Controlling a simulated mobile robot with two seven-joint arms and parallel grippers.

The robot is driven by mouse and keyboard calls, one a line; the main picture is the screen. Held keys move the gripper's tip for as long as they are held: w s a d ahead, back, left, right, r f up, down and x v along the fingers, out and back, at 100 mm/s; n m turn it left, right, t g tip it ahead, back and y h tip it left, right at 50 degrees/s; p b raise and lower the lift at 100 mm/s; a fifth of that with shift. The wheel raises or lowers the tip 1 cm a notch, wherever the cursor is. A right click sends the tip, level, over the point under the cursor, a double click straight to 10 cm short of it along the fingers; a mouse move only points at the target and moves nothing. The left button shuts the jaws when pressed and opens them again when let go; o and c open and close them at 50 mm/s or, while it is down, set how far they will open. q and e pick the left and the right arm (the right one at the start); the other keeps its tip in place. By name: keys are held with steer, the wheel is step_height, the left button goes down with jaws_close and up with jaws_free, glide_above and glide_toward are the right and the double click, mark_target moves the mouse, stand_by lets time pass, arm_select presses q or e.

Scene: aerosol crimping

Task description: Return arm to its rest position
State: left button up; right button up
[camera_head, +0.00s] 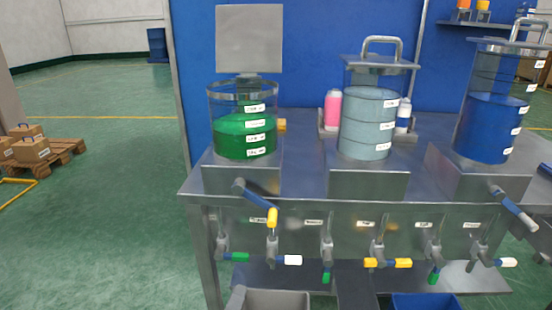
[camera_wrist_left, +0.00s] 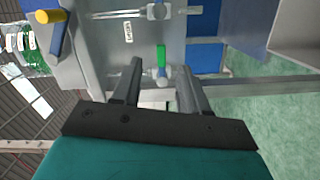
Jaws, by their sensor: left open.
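My left gripper (camera_wrist_left: 160,66) shows in the left wrist view. Its two dark fingers stand apart and nothing is held between them. A green-gripped valve handle (camera_wrist_left: 161,55) appears beyond the fingertips, apparently clear of them. A blue lever with a yellow tip (camera_wrist_left: 57,36) is at the upper left of that view, near part of the green tank. Neither arm nor gripper can be seen in the head view. My right gripper is in neither view.
The metal bench (camera_head: 305,150) carries a green-liquid tank (camera_head: 230,137), a grey-blue tank (camera_head: 367,125) and a blue-liquid tank (camera_head: 486,127). Several valves with coloured handles line its front. Grey (camera_head: 275,299) and blue (camera_head: 425,301) bins stand below. Open green floor lies left.

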arm_select(q)
steer(key=s+a+f+m+g, duration=0.1)
steer(key=s+a+m+g, duration=0.2)
steer(key=s+m, duration=0.45)
steer(key=s+a+f+m+g, duration=0.15)
steer(key=s+m+g, duration=0.25)
steer(key=s+m, duration=0.4)
steer(key=a+r+y+p, duration=0.1)
steer(key=a+r+p, duration=0.2)
steer(key=r+p, duration=0.9)
steer(key=p, duration=0.6)
steer(key=shift+a+r, duration=0.35)
steer(key=shift+r, duration=0.05)
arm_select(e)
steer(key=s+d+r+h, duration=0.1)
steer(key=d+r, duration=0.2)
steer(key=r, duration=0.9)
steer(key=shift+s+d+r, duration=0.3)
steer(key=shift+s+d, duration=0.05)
arm_select(q)
steer(key=shift+f+m, duration=0.1)
steer(key=shift+m, duration=0.15)
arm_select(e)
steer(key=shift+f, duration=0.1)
